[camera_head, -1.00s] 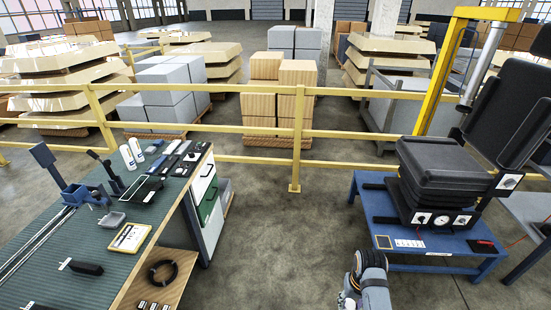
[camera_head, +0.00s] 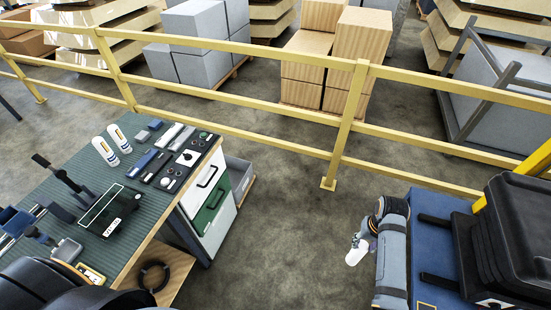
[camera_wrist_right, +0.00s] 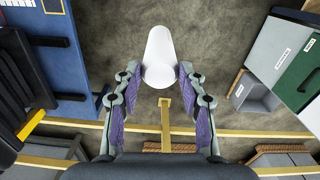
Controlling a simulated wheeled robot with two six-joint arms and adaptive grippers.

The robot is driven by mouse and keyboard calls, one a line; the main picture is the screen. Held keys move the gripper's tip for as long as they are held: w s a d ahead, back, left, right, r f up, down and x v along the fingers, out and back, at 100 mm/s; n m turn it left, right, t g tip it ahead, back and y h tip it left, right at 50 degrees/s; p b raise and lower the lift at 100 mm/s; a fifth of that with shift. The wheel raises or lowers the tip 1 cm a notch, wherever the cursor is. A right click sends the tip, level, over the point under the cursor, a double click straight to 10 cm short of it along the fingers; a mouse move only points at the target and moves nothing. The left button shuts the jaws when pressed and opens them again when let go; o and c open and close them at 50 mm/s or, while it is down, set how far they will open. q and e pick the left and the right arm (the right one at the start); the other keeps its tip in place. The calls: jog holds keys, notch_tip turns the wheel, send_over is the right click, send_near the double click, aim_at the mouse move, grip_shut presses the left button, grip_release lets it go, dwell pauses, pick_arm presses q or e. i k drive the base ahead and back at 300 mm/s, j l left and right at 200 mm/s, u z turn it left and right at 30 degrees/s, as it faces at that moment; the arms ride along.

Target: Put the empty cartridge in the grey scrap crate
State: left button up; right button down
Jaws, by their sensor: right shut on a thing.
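A plain white cartridge (camera_wrist_right: 158,52) is between the purple-padded fingers of my right gripper (camera_wrist_right: 158,74) in the right wrist view. My right gripper (camera_head: 366,238) is shut on it above the floor, between bench and blue table. The cartridge (camera_head: 356,252) shows as a small white shape in the head view. A grey crate (camera_head: 241,170) stands low beside the bench's drawers, left of the gripper. Its open top shows at right in the wrist view (camera_wrist_right: 258,95). My left gripper is not in view; dark parts of my left arm cover the bench's near corner.
The green-topped bench (camera_head: 135,245) holds two white cartridges (camera_head: 112,147) and several tools. A yellow railing (camera_head: 345,125) runs behind. A blue table (camera_head: 428,205) with a black stack stands at right. Bare floor (camera_head: 275,230) lies between gripper and bench.

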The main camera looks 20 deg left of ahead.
aim_at(233, 185)
jog(key=i+l+u, duration=0.1)
jog(key=i+u, duration=0.35)
jog(key=i+l+u, duration=0.25)
jog(key=i+u, duration=0.2)
jog(key=i+l+u, duration=0.65)
jog(key=u, duration=0.25)
jog(key=i+l+u, duration=0.15)
jog(key=l+u, duration=0.3)
jog(key=i+l+u, duration=0.1)
jog(key=l+u, duration=1.15)
jog(key=l, duration=0.15)
jog(key=l+u, duration=0.4)
jog(key=l, duration=0.15)
